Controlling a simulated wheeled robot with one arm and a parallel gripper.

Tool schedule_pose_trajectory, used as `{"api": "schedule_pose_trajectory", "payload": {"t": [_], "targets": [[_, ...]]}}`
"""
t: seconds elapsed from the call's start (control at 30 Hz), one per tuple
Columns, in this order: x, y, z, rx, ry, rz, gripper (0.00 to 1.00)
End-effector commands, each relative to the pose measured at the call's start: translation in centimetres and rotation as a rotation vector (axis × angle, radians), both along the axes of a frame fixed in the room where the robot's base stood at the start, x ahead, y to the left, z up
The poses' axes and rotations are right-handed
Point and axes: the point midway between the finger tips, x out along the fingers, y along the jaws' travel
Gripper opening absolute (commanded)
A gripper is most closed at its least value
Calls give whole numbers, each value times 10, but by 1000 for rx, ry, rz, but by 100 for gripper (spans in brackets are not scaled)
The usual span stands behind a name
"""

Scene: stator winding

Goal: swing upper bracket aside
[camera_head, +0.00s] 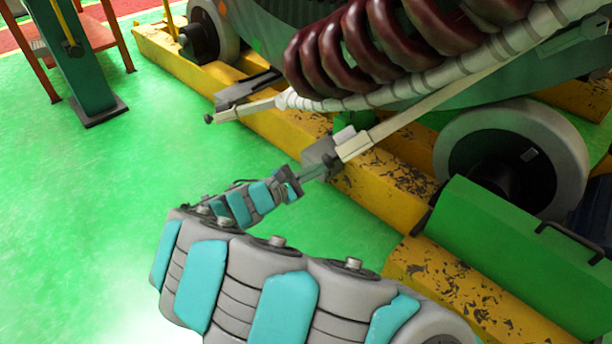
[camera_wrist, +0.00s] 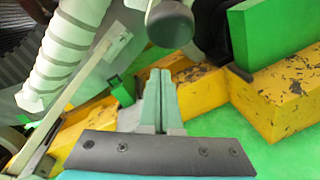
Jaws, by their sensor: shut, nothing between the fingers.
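My gripper (camera_head: 316,171) is at the end of my grey and teal arm, close to a grey bracket block (camera_head: 322,153) at the lower end of a cream bar. I cannot tell whether they touch. In the wrist view, the two fingers (camera_wrist: 160,78) are pressed together with nothing between them. Another dark grey bracket (camera_head: 248,89) sits farther up and left, beside the end of a second cream bar (camera_head: 245,108). Which one is the upper bracket is not clear. A cream bar (camera_wrist: 92,70) runs diagonally left of the fingers in the wrist view.
A white wrapped cable bundle (camera_head: 400,92) and dark red coils (camera_head: 350,40) hang above. Yellow worn beams (camera_head: 385,190), pale wheels (camera_head: 560,150) and a green block (camera_head: 515,250) lie below and right. A dark rounded knob (camera_wrist: 170,22) shows above the fingers.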

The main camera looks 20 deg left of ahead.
Motion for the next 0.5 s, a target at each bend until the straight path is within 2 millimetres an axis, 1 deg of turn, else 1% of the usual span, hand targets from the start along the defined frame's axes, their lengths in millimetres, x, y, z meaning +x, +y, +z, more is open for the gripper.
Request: {"api": "schedule_pose_trajectory", "payload": {"t": [0.03,0.1,0.23,0.4,0.5], "targets": [[5,-4,-1,-1,1,-1,0],[-4,-2,7,0,0,2,0],[-14,-3,16,-2,1,2,0],[-22,-4,25,1,1,2,0],[-24,-4,27,1,1,1,0]]}}
